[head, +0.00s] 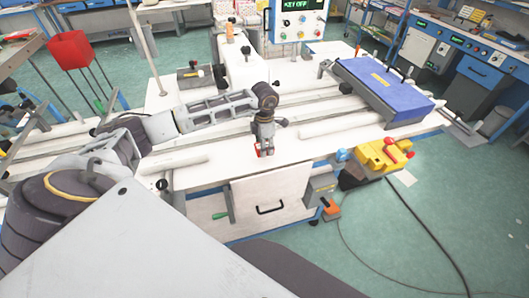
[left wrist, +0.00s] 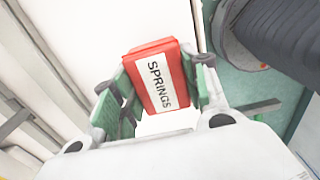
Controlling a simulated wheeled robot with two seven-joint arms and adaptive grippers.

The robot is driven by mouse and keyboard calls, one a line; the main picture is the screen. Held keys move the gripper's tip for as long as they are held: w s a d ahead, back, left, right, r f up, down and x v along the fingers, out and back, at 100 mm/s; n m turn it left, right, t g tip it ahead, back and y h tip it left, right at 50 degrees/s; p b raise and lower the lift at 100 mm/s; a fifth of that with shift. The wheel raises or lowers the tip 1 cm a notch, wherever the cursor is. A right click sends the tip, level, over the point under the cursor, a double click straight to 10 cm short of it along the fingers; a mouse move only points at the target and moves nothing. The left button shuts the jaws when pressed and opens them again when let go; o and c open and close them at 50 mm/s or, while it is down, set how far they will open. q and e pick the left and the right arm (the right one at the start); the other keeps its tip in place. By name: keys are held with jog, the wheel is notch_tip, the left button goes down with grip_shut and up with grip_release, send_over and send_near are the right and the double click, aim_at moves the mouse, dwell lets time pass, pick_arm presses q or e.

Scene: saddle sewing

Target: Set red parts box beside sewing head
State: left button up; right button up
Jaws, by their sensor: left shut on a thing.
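The red parts box (left wrist: 157,77) has a white label reading SPRINGS. In the left wrist view it sits between the green-padded fingers of my left gripper (left wrist: 160,92), which is shut on it. In the head view my left gripper (head: 264,146) points down near the front edge of the white table, and only a little of the red box shows at its tips. I cannot tell whether the box touches the table. A white upright machine body (head: 241,62), which looks like the sewing head, stands behind the gripper. My right gripper is not in view.
A blue flat case (head: 382,88) lies on the table to the right. A grey block (head: 195,77) stands at the back left. Rails and a white roll (head: 340,124) lie beside the gripper. A yellow tool (head: 384,156) is off the table's right front. Clear white tabletop lies around the gripper.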

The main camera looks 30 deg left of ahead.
pick_arm(q)
jog(key=shift+f+p, duration=0.3)
jog(key=shift+f, duration=1.6)
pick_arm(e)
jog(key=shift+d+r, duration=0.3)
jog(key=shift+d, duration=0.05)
pick_arm(q)
jog(key=shift+f, duration=0.1)
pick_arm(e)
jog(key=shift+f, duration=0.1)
pick_arm(q)
jog(key=o, duration=1.1)
jog(key=shift+c, duration=0.2)
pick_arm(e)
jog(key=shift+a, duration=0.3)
